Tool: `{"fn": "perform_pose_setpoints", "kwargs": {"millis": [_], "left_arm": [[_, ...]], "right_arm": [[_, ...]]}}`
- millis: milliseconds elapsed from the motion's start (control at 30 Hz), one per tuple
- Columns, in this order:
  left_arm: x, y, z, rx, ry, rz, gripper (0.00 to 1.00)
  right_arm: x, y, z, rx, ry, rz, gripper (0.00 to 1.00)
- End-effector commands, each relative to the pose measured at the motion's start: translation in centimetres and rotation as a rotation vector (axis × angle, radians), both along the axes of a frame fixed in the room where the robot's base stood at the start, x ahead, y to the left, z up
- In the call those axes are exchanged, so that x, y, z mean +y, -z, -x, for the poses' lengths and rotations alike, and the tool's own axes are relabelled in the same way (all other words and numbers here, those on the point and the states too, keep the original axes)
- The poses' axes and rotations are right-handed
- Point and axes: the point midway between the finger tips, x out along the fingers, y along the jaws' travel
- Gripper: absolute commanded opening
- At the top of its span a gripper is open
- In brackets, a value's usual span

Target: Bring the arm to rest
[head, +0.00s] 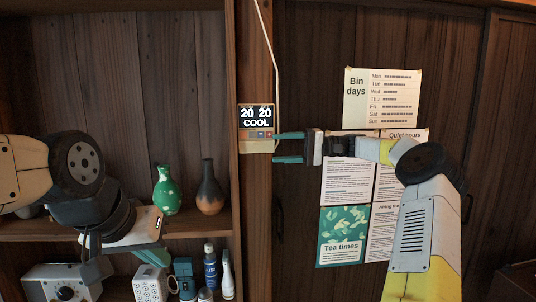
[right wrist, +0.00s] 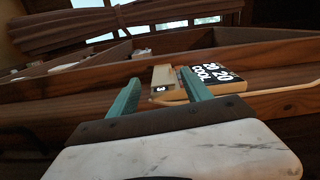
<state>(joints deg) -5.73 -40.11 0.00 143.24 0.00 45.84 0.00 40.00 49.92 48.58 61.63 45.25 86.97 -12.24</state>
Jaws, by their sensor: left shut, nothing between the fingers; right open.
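My right gripper (head: 290,147) comes in from the right in the head view. Its two teal fingers are apart and empty, pointing left at the wall controller (head: 256,117), whose dark screen reads "20 20 COOL". The fingertips are close to the controller's lower right edge; I cannot tell whether they touch it. In the right wrist view the open fingers (right wrist: 157,90) show with the controller (right wrist: 212,78) just beyond them, partly behind the right finger. My left gripper (head: 157,256) hangs low at the left, in front of the shelves, shut and empty, its fingers partly hard to make out.
A shelf (head: 190,228) holds a green vase (head: 166,190) and a dark vase (head: 209,188). Below are bottles (head: 210,266), a white box and a grey appliance (head: 62,282). Posters (head: 381,97) hang on the dark panel behind my right arm. A pale cable (head: 270,40) runs to the controller.

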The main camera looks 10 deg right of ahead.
Motion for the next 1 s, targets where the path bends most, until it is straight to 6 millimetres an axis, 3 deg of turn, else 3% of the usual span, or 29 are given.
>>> {"fn": "perform_pose_setpoints", "kwargs": {"millis": [167, 300, 467, 667, 1000], "left_arm": [[0.0, 0.0, 0.0, 0.0, 0.0, 0.0, 0.0], [0.0, 0.0, 0.0, 0.0, 0.0, 0.0, 0.0], [0.0, 0.0, 0.0, 0.0, 0.0, 0.0, 0.0], [0.0, 0.0, 0.0, 0.0, 0.0, 0.0, 0.0], [0.0, 0.0, 0.0, 0.0, 0.0, 0.0, 0.0]], "right_arm": [[4.1, 0.2, 1.9, 0.011, -0.031, 0.137, 0.57], [8.8, 1.6, 5.5, 0.021, -0.051, 0.368, 0.57], [11.5, 3.8, 10.7, 0.002, -0.03, 0.666, 0.57], [10.5, 5.4, 17.4, -0.069, 0.056, 0.968, 0.57], [3.8, 6.9, 29.0, -0.251, 0.281, 1.272, 0.57]]}}
